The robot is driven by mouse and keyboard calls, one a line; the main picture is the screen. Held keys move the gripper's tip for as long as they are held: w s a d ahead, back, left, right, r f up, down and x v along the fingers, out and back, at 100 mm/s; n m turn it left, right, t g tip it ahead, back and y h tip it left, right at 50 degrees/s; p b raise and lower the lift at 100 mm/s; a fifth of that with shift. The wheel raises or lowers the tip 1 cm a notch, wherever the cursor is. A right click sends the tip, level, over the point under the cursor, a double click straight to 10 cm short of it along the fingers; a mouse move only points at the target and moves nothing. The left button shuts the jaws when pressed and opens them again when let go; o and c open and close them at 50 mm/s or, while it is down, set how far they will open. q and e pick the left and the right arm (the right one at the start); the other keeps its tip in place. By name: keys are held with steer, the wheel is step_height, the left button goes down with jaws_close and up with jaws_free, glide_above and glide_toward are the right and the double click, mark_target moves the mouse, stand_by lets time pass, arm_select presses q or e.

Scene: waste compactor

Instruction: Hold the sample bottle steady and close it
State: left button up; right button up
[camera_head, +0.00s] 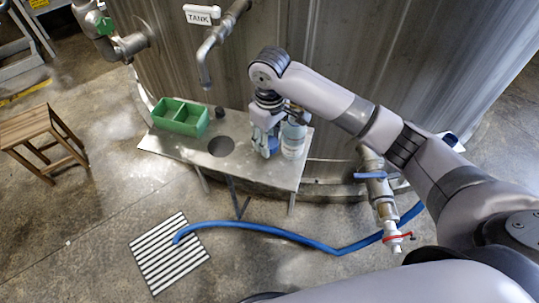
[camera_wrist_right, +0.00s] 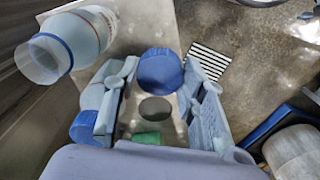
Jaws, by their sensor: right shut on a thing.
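The sample bottle (camera_head: 293,140), pale and translucent, stands upright on the right end of the metal table. In the right wrist view the bottle (camera_wrist_right: 92,32) is at the upper left, with a blue band and a clear, open-looking mouth. My right gripper (camera_head: 268,145) points down just left of the bottle and appears apart from it. In the right wrist view a round blue cap (camera_wrist_right: 160,68) sits between the fingertips of my right gripper (camera_wrist_right: 158,82), which is shut on it. My left gripper is out of view.
A small dark object (camera_head: 219,112) and a tap (camera_head: 207,60) are behind. The tank (camera_head: 350,60) backs the table. A stool (camera_head: 40,138) stands left.

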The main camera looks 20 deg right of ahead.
mark_target(270, 143)
step_height(270, 143, up, 6)
steer(key=shift+r, duration=0.15)
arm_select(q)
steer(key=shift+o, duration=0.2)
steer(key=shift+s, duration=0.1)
